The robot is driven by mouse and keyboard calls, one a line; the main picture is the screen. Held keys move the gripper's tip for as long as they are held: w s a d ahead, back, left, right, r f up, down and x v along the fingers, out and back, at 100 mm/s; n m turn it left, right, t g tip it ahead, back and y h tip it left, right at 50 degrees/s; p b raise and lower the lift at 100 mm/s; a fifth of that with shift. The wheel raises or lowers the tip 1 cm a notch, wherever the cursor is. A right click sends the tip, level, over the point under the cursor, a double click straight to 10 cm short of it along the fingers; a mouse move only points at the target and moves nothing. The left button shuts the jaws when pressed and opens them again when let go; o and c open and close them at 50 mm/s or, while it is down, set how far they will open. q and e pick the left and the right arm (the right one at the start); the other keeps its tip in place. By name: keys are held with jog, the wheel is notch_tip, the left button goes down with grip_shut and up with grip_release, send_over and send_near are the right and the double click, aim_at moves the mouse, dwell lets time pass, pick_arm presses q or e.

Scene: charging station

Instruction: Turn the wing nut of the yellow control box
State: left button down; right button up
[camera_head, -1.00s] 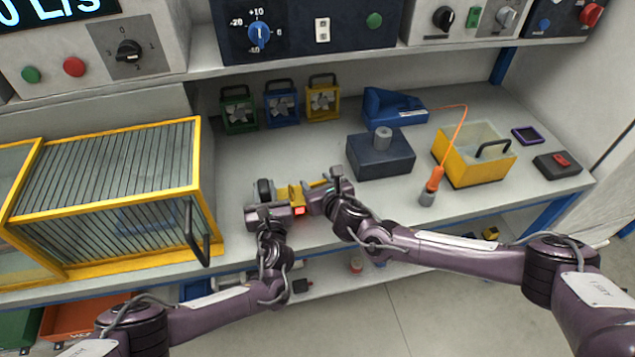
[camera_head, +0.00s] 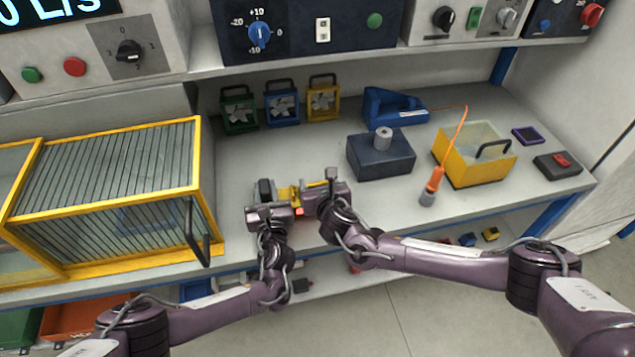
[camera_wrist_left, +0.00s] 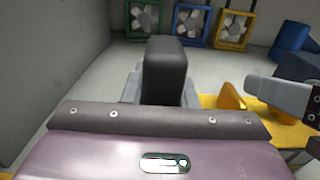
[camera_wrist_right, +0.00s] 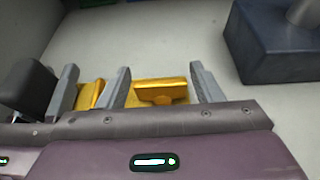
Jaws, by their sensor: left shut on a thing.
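The yellow control box (camera_head: 293,196) lies low on the bench between my grippers, largely hidden by them in the head view. In the right wrist view its yellow wing nut (camera_wrist_right: 160,92) shows between the two fingers of my right gripper (camera_wrist_right: 161,88). These fingers are apart on either side of it; I cannot tell whether they touch it. My left gripper (camera_head: 268,209) is shut on an upright black block (camera_wrist_left: 165,70) at the left end of the box. A raised yellow piece (camera_wrist_left: 230,97) stands beside that block in the left wrist view.
A dark blue block (camera_head: 380,157) with a grey cylinder stands to the right. A yellow-framed cage (camera_head: 200,160) stands close on the left. Small fan units (camera_head: 282,103) line the back. The bench between the fans and my grippers is clear.

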jog(key=shift+o, duration=0.7)
jog(key=shift+s+r, duration=0.1)
jog(key=shift+s, duration=0.1)
pick_arm(q)
jog(key=shift+a, duration=0.1)
pick_arm(e)
jog(key=v, duration=1.1)
jog(key=shift+s+d, duration=0.15)
jog(key=shift+s, duration=0.15)
pick_arm(q)
jog(key=c, duration=1.1)
grip_release()
jog(key=shift+s, duration=0.1)
